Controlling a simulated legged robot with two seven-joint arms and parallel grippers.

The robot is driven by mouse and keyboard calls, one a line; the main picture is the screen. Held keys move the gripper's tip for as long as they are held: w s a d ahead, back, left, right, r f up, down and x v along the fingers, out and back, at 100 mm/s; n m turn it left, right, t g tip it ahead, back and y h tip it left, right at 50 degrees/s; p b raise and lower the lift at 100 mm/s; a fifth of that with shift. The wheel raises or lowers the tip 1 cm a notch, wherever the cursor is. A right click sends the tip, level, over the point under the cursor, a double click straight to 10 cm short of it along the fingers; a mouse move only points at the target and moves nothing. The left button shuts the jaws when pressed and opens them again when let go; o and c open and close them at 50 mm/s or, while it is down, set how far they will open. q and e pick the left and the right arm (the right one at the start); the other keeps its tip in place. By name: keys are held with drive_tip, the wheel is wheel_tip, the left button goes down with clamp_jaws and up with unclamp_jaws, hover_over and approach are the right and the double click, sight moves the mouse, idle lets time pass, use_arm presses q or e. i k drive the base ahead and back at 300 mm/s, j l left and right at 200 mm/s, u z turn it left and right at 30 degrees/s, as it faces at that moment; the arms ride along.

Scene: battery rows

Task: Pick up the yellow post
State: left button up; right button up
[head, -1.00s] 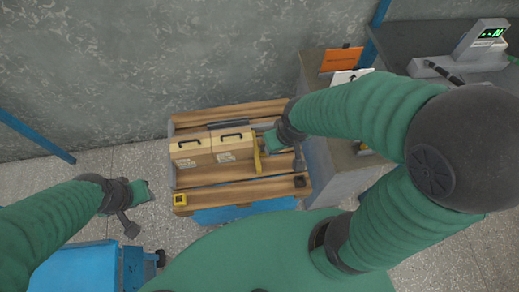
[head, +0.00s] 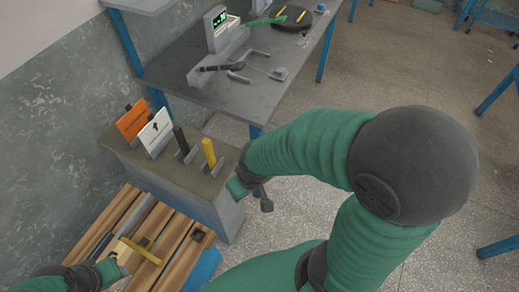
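The yellow post (head: 209,152) stands upright in a grey holder on top of the grey cabinet (head: 222,208). A black post (head: 181,140) stands in a similar holder to its left. My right gripper (head: 238,187) is beside the cabinet's right edge, lower right of the yellow post and apart from it. I cannot tell whether its fingers are open. My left gripper (head: 110,271) is low at the left, over the wooden pallet (head: 176,268), close to a flat yellow bar (head: 141,250). Its fingers are too small and partly hidden to judge.
An orange sign (head: 132,120) and a white arrow sign (head: 156,130) stand on the cabinet left of the posts. Behind is a grey workbench (head: 262,90) with a scale (head: 217,30) and a dark round dish (head: 291,18) holding yellow strips.

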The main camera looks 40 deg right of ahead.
sight(208, 147)
drive_tip(key=z, duration=0.6)
drive_tip(key=l, duration=0.15)
drive_tip(key=i+l+u, duration=0.3)
drive_tip(key=l, duration=0.35)
drive_tip(key=i+l+u, duration=0.1)
drive_tip(key=l, duration=0.25)
drive_tip(key=i+l+u, duration=0.15)
drive_tip(key=l, duration=0.25)
drive_tip(key=i+l+u, duration=0.15)
drive_tip(key=l, duration=0.2)
drive_tip(key=u, duration=1.85)
